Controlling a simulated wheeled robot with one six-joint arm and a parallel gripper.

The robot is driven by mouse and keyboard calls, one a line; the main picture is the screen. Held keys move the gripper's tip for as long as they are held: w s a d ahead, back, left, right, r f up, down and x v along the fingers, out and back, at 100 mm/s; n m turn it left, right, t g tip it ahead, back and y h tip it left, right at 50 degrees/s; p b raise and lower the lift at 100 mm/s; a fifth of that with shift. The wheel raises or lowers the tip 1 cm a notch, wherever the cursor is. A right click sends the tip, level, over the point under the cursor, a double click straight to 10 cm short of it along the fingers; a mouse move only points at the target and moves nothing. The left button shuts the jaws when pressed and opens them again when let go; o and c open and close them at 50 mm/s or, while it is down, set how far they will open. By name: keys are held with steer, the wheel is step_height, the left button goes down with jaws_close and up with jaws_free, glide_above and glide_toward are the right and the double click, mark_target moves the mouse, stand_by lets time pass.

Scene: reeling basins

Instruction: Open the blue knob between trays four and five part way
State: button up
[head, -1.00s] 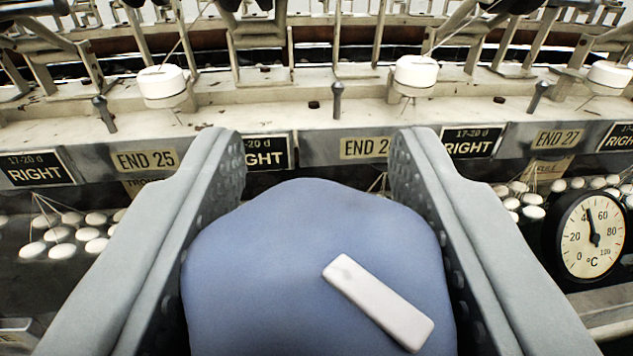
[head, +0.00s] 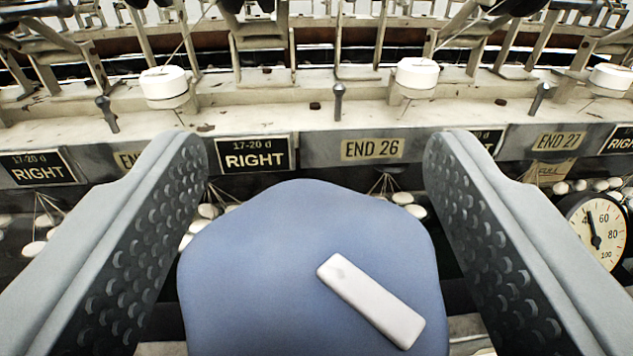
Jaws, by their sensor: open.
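The blue knob (head: 270,270) fills the lower middle of the head view, close to the camera. It is a rounded, lobed knob with a raised white bar (head: 371,301) on its face, slanting from upper left to lower right. My gripper (head: 305,160) is open, with one grey dimpled finger on each side of the knob. A gap shows between each finger and the knob's sides. The knob's stem and whatever lies right behind it are hidden.
Behind is a pale ledge with white round guides (head: 417,74) and metal pegs (head: 338,100). Labels such as END 26 (head: 372,148) run along its front. White cocoons (head: 403,197) show below. A dial thermometer (head: 597,232) stands at the right, beyond the right finger.

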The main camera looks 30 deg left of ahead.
steer(key=v, duration=1.7)
steer(key=shift+d, duration=0.15)
